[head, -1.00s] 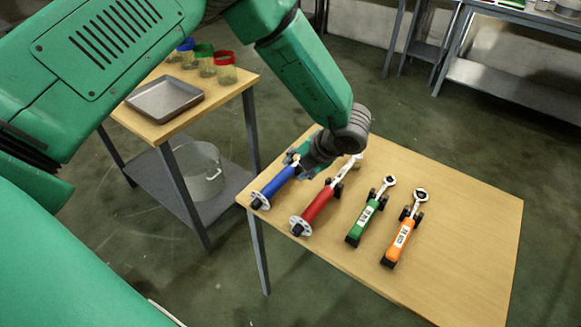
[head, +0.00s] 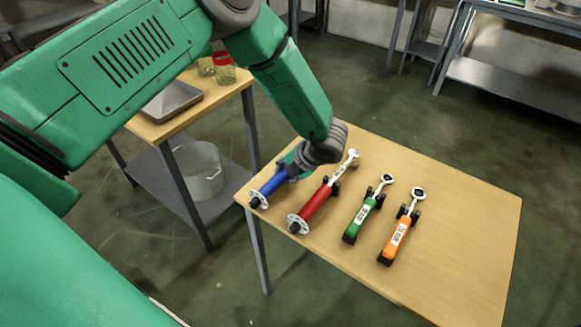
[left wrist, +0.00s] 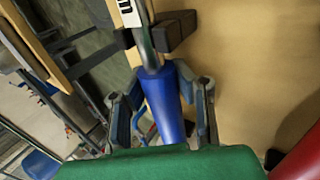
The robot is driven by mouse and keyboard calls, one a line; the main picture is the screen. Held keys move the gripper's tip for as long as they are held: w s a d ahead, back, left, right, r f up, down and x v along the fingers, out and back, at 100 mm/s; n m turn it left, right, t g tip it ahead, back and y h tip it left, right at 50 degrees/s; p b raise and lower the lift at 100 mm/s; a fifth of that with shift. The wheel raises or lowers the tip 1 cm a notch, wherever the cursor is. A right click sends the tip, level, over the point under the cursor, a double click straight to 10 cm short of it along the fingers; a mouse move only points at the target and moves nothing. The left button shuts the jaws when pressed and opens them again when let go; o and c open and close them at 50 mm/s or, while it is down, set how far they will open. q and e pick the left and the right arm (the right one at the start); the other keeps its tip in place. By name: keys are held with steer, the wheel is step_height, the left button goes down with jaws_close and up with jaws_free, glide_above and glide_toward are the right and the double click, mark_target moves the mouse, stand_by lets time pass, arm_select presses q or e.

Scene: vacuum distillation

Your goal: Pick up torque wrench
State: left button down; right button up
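Four torque wrenches lie side by side on the wooden table: blue (head: 273,185), red (head: 316,203), green (head: 361,217) and orange (head: 396,238). My left gripper (head: 300,167) is low over the blue wrench and hides its head end. In the left wrist view the fingers of my left gripper (left wrist: 160,85) stand on both sides of the blue handle (left wrist: 163,100), with the tips very near it. Whether they press on it is unclear. Part of the red handle (left wrist: 300,160) shows at lower right. My right gripper is out of view.
The red wrench lies close beside my left gripper. The wooden table (head: 455,235) is bare on its right side. A smaller table at left holds a metal tray (head: 172,101) and jars (head: 222,72), with a bucket (head: 199,170) on its lower shelf.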

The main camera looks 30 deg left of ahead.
arm_select(q)
steer(key=shift+w+d+r, duration=0.1)
steer(key=shift+a+r, duration=0.1)
steer(key=shift+a, duration=0.1)
steer(key=shift+a+r, duration=0.1)
steer(key=shift+r, duration=0.15)
steer(key=r, duration=0.9)
steer(key=shift+d, duration=0.2)
steer(key=shift+r, duration=0.15)
steer(key=shift+a, duration=0.2)
